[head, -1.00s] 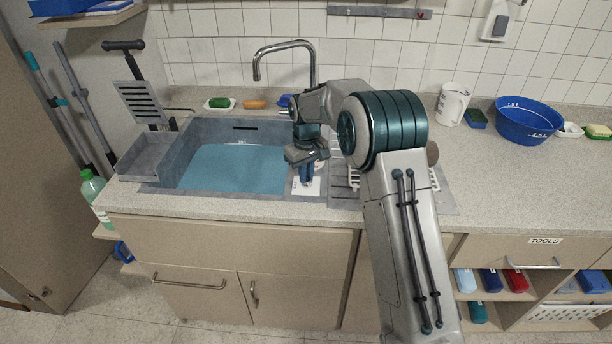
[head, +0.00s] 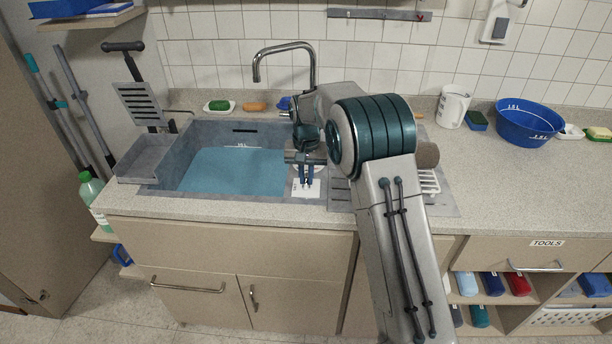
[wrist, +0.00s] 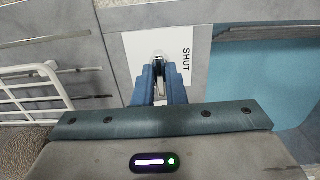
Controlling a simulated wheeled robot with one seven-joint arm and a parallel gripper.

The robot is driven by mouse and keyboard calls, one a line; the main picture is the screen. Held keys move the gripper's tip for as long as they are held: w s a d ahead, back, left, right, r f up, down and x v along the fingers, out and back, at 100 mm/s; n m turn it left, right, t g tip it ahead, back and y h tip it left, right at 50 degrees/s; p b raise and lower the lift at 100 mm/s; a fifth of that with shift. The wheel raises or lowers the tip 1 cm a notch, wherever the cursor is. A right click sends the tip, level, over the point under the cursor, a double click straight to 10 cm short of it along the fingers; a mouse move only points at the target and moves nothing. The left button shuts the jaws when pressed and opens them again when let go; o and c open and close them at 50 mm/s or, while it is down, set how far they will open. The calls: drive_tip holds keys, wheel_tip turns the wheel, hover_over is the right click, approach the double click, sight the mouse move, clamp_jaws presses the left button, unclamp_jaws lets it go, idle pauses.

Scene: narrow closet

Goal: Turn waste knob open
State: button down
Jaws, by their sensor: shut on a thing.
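The waste knob (wrist: 158,62) is a small metallic handle on a white plate (wrist: 135,47), which carries the word SHUT beside the knob in the wrist view. My gripper (wrist: 158,78) has two blue fingers closed on the knob, one on each side, hiding much of it. In the head view my gripper (head: 306,182) points down at the white plate (head: 313,190) on the ledge right of the sink basin. The knob itself cannot be made out there.
The sink basin (head: 187,160) holds blue water (head: 235,172). A tap (head: 284,47) rises behind it. A white rack (head: 430,184) stands on the drainer to the right; it also shows in the wrist view (wrist: 30,85).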

sight(306, 179)
idle(0.4)
drive_tip(key=c, duration=1.5)
unclamp_jaws()
drive_tip(key=shift+r, duration=0.15)
drive_tip(key=shift+r+b, duration=0.35)
drive_tip(key=shift+r, duration=6.45)
